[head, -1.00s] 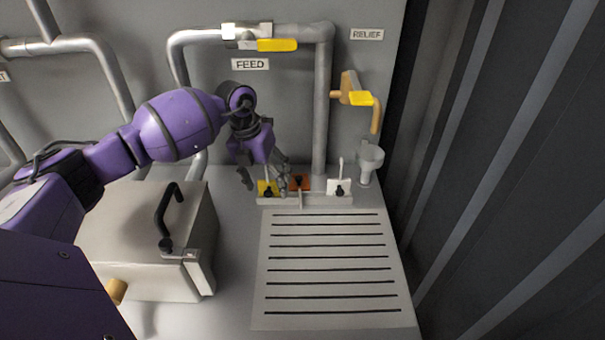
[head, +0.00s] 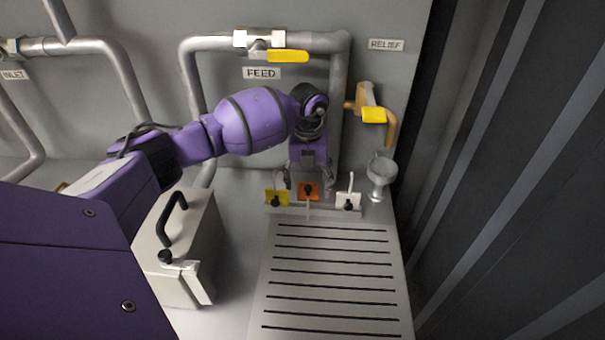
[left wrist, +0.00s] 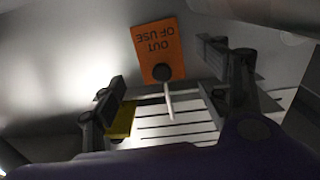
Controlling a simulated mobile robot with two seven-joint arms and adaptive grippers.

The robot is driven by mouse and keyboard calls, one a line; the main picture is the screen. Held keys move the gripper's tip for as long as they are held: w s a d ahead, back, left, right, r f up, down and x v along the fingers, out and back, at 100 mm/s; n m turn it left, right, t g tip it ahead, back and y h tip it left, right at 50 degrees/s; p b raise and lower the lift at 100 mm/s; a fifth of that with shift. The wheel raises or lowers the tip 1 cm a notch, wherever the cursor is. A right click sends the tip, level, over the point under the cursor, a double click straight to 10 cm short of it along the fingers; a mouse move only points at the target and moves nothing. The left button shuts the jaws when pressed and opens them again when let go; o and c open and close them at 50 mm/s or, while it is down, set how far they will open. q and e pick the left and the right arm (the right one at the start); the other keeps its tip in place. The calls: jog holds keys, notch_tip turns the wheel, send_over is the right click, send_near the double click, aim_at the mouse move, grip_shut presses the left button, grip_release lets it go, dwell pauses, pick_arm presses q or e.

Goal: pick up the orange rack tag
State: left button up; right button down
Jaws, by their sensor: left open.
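The orange rack tag (head: 308,189) stands in the middle of a small rack (head: 300,208), between a yellow tag (head: 277,198) and a white tag (head: 347,202). In the left wrist view the orange tag (left wrist: 157,45) reads "OUT OF USE" upside down and has a dark round knob at its lower edge. My left gripper (head: 308,180) is open just behind and above the rack. In the left wrist view its two fingers (left wrist: 170,95) are spread, with the orange tag between and beyond them. I see nothing held. My right gripper is not in view.
A slotted grey panel (head: 330,275) lies in front of the rack. A beige box with a black handle (head: 180,250) stands at left. A funnel-like cup (head: 381,178) is right of the rack. Pipes with a yellow feed lever (head: 288,56) and yellow relief lever (head: 374,115) are behind.

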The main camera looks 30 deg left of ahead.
aim_at(308, 187)
pick_arm(q)
notch_tip(308, 187, down, 4)
jog(key=shift+w+d+r, duration=0.1)
jog(key=shift+w+r, duration=0.05)
jog(key=shift+r, duration=0.1)
jog(key=c, duration=1.1)
jog(key=shift+o, duration=0.2)
jog(key=shift+r, duration=0.2)
